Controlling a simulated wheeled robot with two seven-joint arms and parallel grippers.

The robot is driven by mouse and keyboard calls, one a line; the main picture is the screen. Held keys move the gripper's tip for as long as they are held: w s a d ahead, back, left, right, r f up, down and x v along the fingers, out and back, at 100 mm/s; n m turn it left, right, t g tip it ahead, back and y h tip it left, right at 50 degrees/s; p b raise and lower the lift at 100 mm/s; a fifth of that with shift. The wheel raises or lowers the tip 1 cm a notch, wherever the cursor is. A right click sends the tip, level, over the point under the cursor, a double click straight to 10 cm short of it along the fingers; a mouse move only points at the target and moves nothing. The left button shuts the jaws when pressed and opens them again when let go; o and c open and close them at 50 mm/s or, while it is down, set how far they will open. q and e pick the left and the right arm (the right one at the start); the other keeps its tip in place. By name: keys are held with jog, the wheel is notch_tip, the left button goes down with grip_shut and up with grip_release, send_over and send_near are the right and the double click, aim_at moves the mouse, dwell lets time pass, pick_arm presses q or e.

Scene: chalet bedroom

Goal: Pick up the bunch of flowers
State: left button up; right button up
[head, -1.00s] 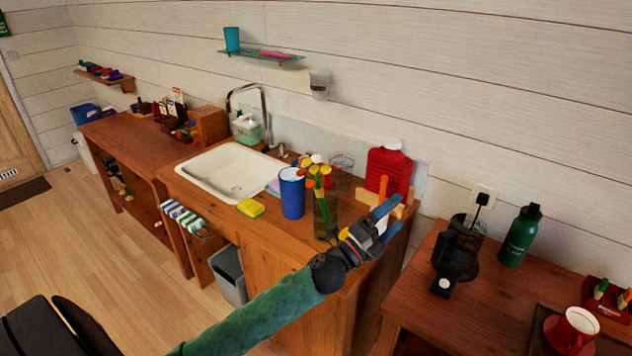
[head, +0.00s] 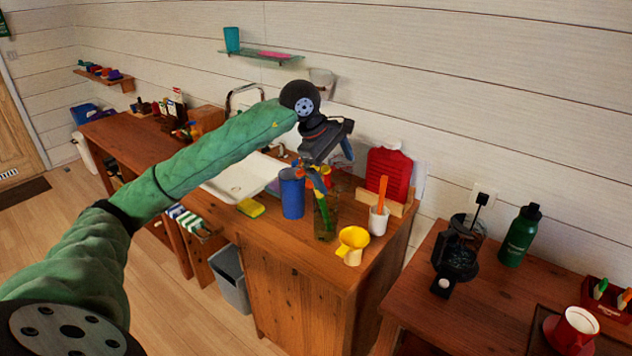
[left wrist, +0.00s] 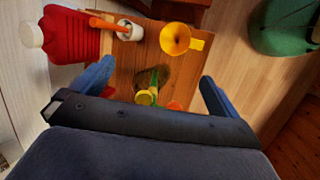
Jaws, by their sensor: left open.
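The bunch of flowers (head: 325,208) stands in a clear glass vase on the wooden counter, right of the blue cup. Its green stems show, while my gripper hides most of its heads. My left gripper (head: 327,172) is above it, pointing down, open. In the left wrist view, the flowers (left wrist: 150,94) show as yellow and orange heads between the two spread blue fingers (left wrist: 155,85), partly cut off by the gripper body. I cannot tell whether any finger touches them. My right gripper is not in view.
A blue cup (head: 291,194) stands close left of the vase. A yellow funnel (head: 352,243), a white pot with an orange-handled tool (head: 379,218) and a red canister (head: 388,174) are to its right. A sink (head: 236,182) and yellow sponge (head: 250,208) lie left.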

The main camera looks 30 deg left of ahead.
pick_arm(q)
jog(key=a+r+y, duration=0.1)
jog(key=a, duration=0.1)
jog(key=a+r+y, duration=0.1)
jog(key=a, duration=0.1)
jog(key=a+r+y, duration=0.1)
jog(key=a, duration=0.1)
jog(key=shift+s+a, duration=0.2)
jog(key=shift+a, duration=0.35)
jog(key=shift+w+f, duration=0.1)
jog(key=shift+f, duration=0.2)
jog(key=shift+w+f+p, duration=0.2)
jog(key=shift+f+p, duration=0.3)
jog(key=shift+f, duration=0.2)
jog(key=shift+w+f, duration=0.15)
jog(key=shift+f, duration=0.2)
jog(key=p+x, duration=0.3)
jog(key=x, duration=0.1)
jog(key=shift+w+a+f, duration=0.15)
jog(key=shift+f, duration=0.2)
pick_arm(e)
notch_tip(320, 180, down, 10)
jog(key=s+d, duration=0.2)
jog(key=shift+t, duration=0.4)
pick_arm(q)
jog(key=shift+c, duration=0.4)
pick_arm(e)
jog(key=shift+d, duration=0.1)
pick_arm(q)
jog(key=c, duration=0.9)
